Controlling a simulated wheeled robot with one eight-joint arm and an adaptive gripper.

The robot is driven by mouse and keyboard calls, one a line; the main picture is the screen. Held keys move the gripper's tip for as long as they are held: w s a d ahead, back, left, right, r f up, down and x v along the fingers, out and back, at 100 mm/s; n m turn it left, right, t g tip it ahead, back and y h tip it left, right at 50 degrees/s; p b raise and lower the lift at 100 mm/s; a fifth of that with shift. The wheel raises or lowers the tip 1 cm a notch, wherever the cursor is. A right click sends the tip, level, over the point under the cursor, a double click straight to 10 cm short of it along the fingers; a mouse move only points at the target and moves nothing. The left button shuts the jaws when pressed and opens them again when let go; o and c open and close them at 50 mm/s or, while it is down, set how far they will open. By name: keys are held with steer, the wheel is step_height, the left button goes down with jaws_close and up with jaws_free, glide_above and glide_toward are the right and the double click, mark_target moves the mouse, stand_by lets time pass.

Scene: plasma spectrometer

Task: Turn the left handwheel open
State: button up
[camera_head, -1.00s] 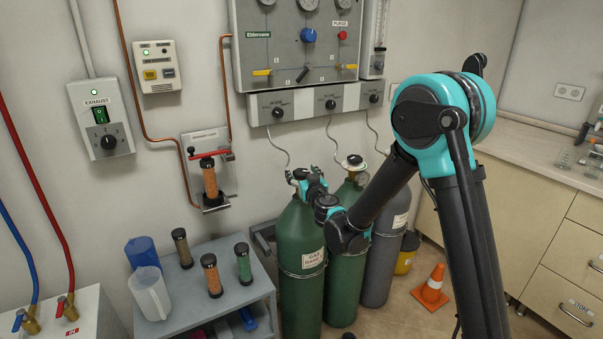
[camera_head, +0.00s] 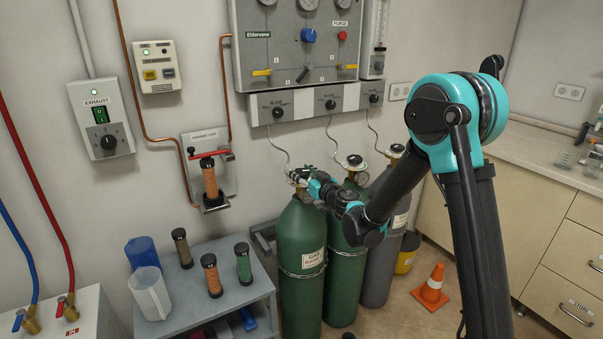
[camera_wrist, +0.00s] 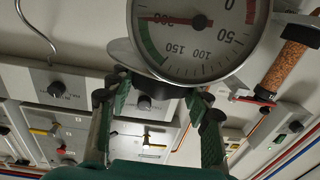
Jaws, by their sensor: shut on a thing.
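The left green gas cylinder (camera_head: 302,240) stands beside the shelf, with its valve at the top. My gripper (camera_head: 299,178) is at this valve and largely covers its handwheel in the head view. The pressure gauge (camera_wrist: 195,35) hides much of the handwheel there. How far the handwheel is turned cannot be told.
A second green cylinder (camera_head: 345,260) and a grey cylinder (camera_head: 383,255) stand close on the right. A shelf (camera_head: 170,318) with cups and tubes is on the left. An orange cone (camera_head: 433,288) stands on the floor. The gas panel (camera_head: 300,55) hangs above.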

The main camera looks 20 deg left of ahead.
steer(key=shift+n+g+y, duration=0.8)
steer(key=shift+n+g, duration=0.1)
steer(key=shift+g, duration=0.2)
steer(key=o, duration=1.2)
steer(key=shift+c, duration=0.2)
steer(key=shift+d, duration=0.1)
steer(key=v, duration=1.2)
